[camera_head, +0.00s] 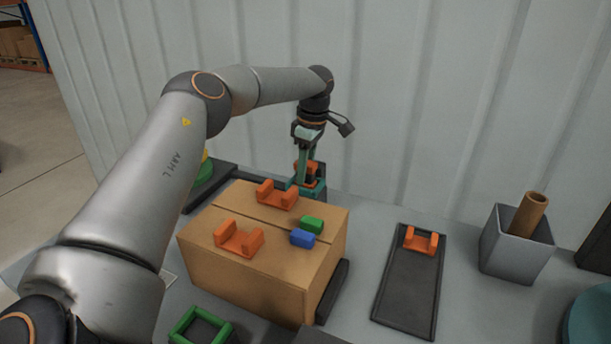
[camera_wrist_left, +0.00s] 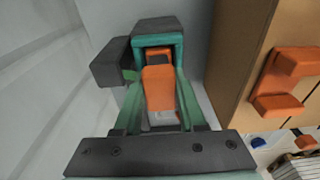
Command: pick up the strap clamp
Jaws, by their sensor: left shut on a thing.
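My left gripper (camera_head: 306,182) is down behind the cardboard box (camera_head: 262,284), close to the wall. It is shut on an orange piece (camera_head: 319,170), which appears to be the strap clamp. In the left wrist view the orange piece (camera_wrist_left: 159,88) stands between the green fingers, with dark and teal parts around its far end. Its lower part is hidden, and I cannot tell whether it is off the table. My right gripper is not in view.
Two orange U-shaped brackets (camera_head: 238,239) (camera_head: 277,196), a green block (camera_head: 313,224) and a blue block (camera_head: 303,238) lie on the box. Right of it are a dark tray (camera_head: 405,300) with another orange bracket (camera_head: 420,240) and a grey bin (camera_head: 510,258) holding a brown tube (camera_head: 528,214).

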